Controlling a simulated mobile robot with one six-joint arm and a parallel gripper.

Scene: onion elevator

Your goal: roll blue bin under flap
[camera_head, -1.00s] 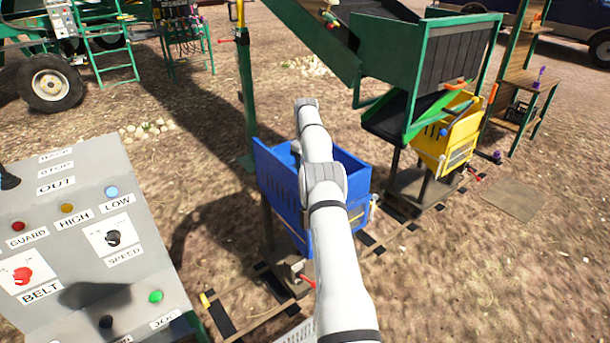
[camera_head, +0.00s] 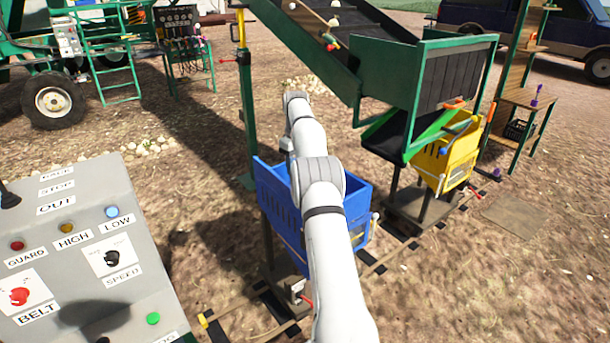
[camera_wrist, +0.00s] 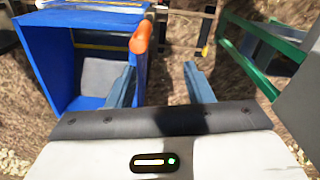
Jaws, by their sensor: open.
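The blue bin (camera_head: 277,205) stands on a wheeled cart on the rails at the middle of the head view, partly hidden by my arm. In the wrist view the open blue bin (camera_wrist: 62,92) fills the left side, with an orange-tipped handle (camera_wrist: 142,38) at its right edge. My gripper (camera_wrist: 158,78) is open and empty, its left finger close beside the bin's wall. I cannot tell whether they touch. The green-edged flap (camera_head: 433,127) hangs under the elevator's chute (camera_head: 455,82), to the right of the blue bin and over the yellow bin (camera_head: 440,165).
The yellow bin stands further along the same rails (camera_head: 395,250). A grey control panel (camera_head: 75,255) with knobs and buttons is at the left. A green post (camera_head: 246,110) rises behind the blue bin.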

